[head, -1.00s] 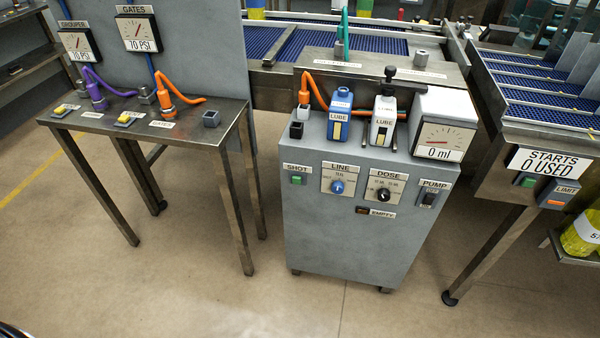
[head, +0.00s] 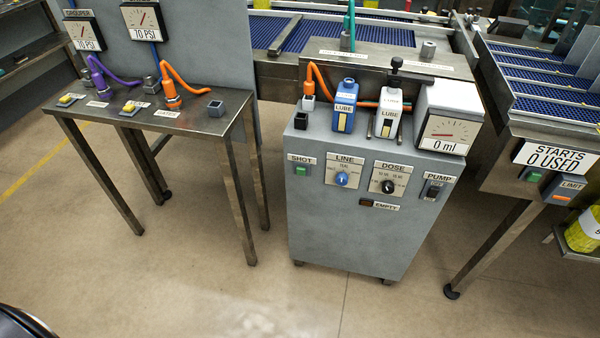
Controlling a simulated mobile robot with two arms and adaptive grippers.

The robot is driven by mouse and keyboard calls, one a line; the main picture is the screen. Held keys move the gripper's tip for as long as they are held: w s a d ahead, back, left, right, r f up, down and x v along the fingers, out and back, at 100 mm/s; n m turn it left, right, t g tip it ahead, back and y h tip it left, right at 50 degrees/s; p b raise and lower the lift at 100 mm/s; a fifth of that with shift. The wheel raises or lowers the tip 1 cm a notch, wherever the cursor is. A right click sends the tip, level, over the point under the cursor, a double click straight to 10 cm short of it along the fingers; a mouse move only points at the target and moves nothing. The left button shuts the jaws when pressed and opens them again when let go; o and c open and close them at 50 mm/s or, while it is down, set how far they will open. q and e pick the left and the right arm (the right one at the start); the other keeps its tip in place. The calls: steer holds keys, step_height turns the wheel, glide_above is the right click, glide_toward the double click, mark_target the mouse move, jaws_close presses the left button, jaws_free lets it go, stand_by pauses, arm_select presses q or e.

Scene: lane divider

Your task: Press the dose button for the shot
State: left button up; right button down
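The grey lube cabinet (head: 340,240) stands in the middle of the head view. On its front is a green button (head: 301,170) under a SHOT label. To its right are the blue LINE knob (head: 341,179), the black DOSE knob (head: 388,187) and the dark PUMP switch (head: 433,190). A small EMPTY lamp (head: 366,203) looks unlit. The gauge (head: 447,134) on top reads 0 ml. A blue LUBE bottle (head: 345,105) and a white LUBE bottle (head: 391,108) stand on top. Neither of my grippers is in view.
A metal table (head: 130,118) with purple and orange hoses stands at left. At right is a conveyor stand with a STARTS 0 USED sign (head: 552,157), a green button (head: 534,175) and a LIMIT button (head: 562,198). The floor (head: 200,280) in front is clear.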

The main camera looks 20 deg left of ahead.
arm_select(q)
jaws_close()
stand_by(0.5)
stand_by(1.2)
